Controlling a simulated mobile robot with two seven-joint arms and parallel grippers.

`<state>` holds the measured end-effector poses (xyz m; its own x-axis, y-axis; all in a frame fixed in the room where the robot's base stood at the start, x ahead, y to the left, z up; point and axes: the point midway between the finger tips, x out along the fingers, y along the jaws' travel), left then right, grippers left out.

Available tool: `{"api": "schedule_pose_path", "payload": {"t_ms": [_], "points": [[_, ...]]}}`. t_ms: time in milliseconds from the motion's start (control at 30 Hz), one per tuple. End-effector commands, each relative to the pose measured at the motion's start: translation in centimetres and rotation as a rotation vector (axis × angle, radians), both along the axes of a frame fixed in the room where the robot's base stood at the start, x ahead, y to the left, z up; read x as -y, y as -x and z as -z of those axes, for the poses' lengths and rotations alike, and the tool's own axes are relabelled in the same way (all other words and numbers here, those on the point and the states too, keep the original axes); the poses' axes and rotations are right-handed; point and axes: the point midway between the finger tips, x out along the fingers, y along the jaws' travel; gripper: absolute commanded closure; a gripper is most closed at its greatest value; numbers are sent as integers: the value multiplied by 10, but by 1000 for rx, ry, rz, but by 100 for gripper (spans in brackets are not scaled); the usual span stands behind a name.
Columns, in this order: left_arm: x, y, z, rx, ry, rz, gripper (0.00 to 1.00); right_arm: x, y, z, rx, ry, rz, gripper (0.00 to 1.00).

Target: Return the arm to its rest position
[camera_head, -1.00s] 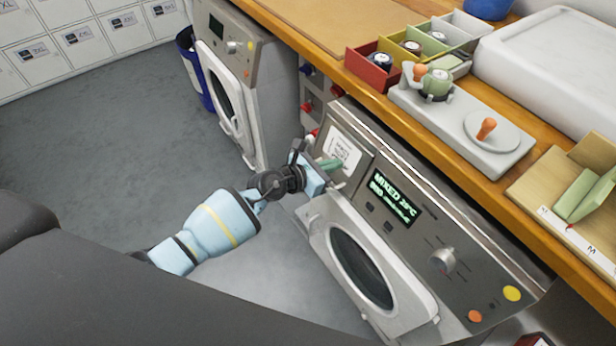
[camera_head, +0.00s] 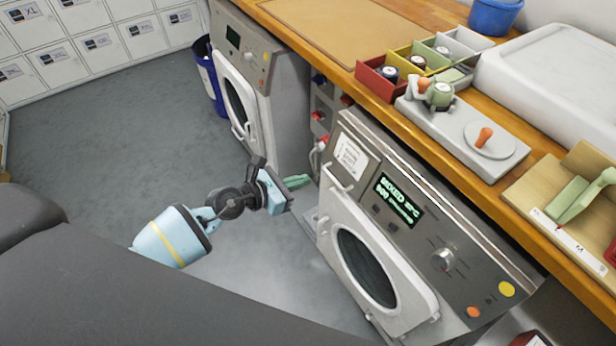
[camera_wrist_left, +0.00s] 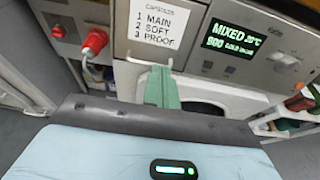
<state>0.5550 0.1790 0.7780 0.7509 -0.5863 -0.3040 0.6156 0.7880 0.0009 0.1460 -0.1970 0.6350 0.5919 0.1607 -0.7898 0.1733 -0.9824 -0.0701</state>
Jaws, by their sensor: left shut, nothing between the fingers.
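My left gripper (camera_head: 297,181) is shut and empty, with its green fingertips pointing right toward the near washing machine (camera_head: 378,262). It hangs in front of that machine's left edge, apart from it. In the left wrist view the green fingers (camera_wrist_left: 161,88) are together, in front of the machine's panel, below the capsules label (camera_wrist_left: 160,22). The near machine's round door is shut and its display (camera_head: 399,199) reads "MIXED" with smaller text below. My right gripper does not show.
A second washing machine (camera_head: 262,90) stands further back, with a blue bin (camera_head: 209,80) beside it. A wooden counter (camera_head: 345,62) above holds coloured boxes (camera_head: 381,84), a grey plate with knobs (camera_head: 452,128) and a white case (camera_head: 560,75). The grey floor (camera_head: 110,140) on the left is clear.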

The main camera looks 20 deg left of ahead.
Motion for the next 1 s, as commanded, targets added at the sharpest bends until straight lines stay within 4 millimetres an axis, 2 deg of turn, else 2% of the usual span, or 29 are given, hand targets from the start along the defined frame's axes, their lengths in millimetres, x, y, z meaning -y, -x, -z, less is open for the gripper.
{"api": "schedule_pose_path", "payload": {"t_ms": [367, 467, 567, 700, 867, 1000], "points": [[0, 1, 0, -2, 5, -1, 100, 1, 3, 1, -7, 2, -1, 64], [4, 9, 0, -31, 68, -20, 100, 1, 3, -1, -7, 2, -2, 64], [12, 27, 1, -114, 240, -79, 100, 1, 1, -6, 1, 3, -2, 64], [20, 66, 1, -308, 627, -237, 100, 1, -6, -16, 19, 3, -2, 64], [12, 113, 8, -556, 1091, -477, 100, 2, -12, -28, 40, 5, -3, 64], [-1, 159, 22, -763, 1479, -721, 100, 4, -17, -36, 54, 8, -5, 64]]}}
